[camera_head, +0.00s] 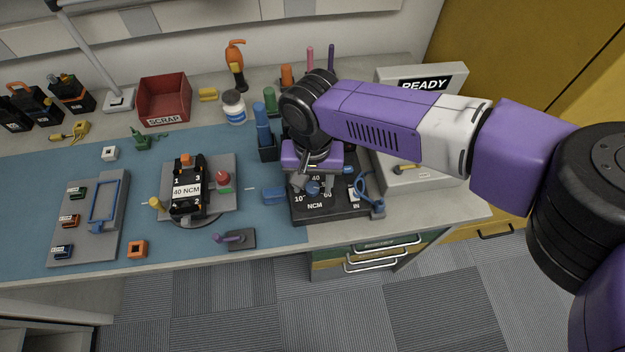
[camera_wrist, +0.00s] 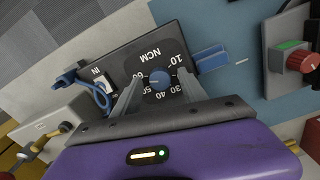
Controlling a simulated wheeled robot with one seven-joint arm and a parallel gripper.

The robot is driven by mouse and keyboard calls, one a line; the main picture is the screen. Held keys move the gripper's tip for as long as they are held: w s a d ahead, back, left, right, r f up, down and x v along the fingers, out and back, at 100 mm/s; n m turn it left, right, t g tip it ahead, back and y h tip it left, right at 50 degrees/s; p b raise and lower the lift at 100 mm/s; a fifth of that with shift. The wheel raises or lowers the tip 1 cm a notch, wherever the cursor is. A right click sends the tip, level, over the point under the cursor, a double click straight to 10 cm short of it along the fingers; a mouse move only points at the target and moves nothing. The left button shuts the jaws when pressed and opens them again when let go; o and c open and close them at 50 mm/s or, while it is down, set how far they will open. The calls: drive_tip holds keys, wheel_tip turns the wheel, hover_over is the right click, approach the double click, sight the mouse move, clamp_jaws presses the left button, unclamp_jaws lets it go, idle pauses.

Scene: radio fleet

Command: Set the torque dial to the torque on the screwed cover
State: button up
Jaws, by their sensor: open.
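The screwed cover (camera_head: 189,207) is a black piece on a grey plate, left of centre in the head view, with a white label reading "40 NCM". The torque dial (camera_wrist: 159,78) is a blue round knob on a black box (camera_wrist: 118,58) marked "NCM", with numbers around it; the box also shows in the head view (camera_head: 326,213). My gripper (camera_wrist: 155,88) is over the dial with its fingers open, one on each side of the knob. I cannot tell whether they touch it. The dial's exact pointer setting is too small to read.
A blue block (camera_head: 273,195) lies just left of the black box. A blue cable (camera_head: 374,205) loops at its right side. A grey device (camera_head: 420,80) reading "READY" stands behind at right. A purple-handled lever (camera_head: 236,238) is near the front edge.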

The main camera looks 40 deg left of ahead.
clamp_jaws()
